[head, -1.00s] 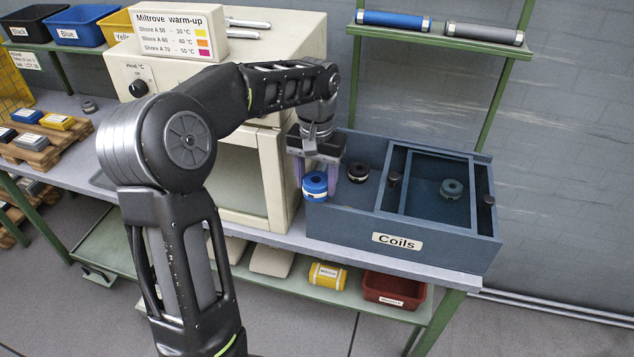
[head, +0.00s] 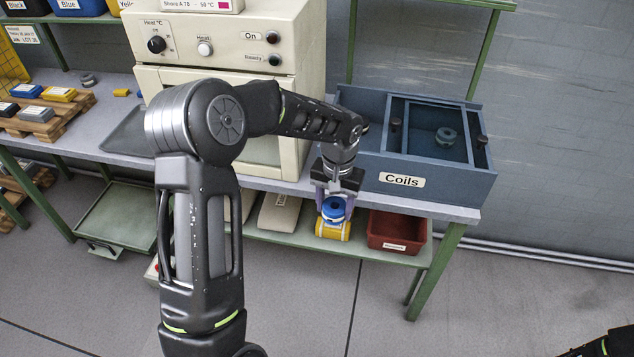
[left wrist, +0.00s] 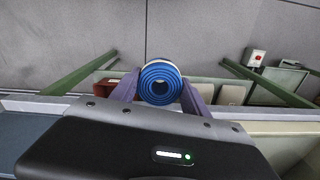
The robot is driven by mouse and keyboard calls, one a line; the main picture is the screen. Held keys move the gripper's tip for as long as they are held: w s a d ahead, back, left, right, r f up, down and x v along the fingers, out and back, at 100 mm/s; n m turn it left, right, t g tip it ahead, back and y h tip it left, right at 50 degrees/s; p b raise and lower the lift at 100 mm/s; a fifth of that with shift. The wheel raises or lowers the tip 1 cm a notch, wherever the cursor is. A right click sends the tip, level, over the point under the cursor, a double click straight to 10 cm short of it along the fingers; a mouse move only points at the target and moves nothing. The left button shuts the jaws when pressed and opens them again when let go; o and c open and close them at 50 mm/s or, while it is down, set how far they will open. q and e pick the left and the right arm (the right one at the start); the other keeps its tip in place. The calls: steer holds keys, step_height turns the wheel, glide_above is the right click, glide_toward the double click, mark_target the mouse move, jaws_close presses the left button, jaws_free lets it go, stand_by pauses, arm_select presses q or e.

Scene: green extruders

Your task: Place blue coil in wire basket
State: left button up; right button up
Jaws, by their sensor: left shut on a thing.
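The blue coil (head: 334,209) is between the fingers of my left gripper (head: 335,200), held in front of the bench edge. In the left wrist view the coil (left wrist: 161,83) shows its ringed blue end between the two purple fingers. My left gripper is shut on it. A yellow wire mesh (head: 12,72) shows at the far left of the head view, cut off by the picture edge; I cannot tell if it is the wire basket. My right gripper is not in view; only a dark part of my right arm shows at the bottom right.
On the lower shelf are a yellow roll (head: 333,231) and a red bin (head: 397,232). Open floor lies in front.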

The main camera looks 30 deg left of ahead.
arm_select(q)
steer(key=s+d+f+m+b, duration=0.1)
steer(key=s+d+f+m, duration=0.1)
steer(key=d+f, duration=0.7)
steer(key=shift+s+f, duration=0.35)
steer(key=shift+s, duration=0.2)
